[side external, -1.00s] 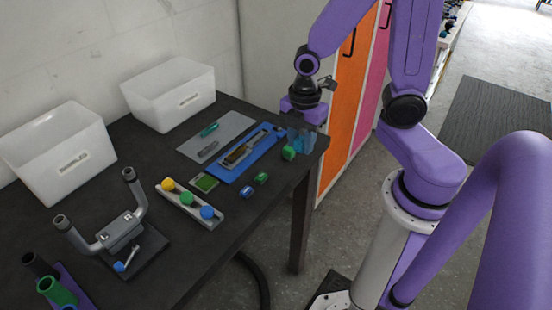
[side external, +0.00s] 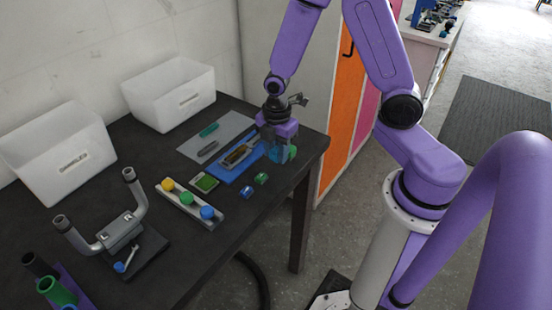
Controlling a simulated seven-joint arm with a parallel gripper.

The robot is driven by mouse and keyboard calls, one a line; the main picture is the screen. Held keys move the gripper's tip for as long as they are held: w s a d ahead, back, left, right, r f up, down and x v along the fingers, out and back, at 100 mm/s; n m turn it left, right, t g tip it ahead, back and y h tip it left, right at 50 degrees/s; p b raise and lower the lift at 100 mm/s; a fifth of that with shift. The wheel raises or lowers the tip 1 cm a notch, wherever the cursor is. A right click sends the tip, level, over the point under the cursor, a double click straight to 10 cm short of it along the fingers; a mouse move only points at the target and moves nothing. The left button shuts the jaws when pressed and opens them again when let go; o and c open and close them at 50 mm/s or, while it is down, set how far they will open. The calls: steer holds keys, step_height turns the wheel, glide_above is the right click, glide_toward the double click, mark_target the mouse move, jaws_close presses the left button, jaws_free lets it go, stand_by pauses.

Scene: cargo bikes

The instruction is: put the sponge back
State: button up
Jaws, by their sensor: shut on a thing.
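My gripper (side external: 277,158) is low over the right end of a blue tray (side external: 226,174) on the black table. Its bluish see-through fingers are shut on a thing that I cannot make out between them. A flat green block with a pale edge (side external: 205,183), possibly a sponge, lies left of the tray, apart from my gripper. A brown and grey tool (side external: 236,155) lies in the tray, its far end near the fingers. I cannot tell whether the fingers touch the tray.
A green block (side external: 293,152) is partly hidden beside my gripper. Small green (side external: 262,178) and blue (side external: 247,193) blocks lie in front.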

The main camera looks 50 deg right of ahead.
mark_target(276, 160)
steer(key=shift+f, duration=1.55)
steer(key=shift+f, duration=0.1)
steer(key=shift+f, duration=0.1)
steer(key=o, duration=1.1)
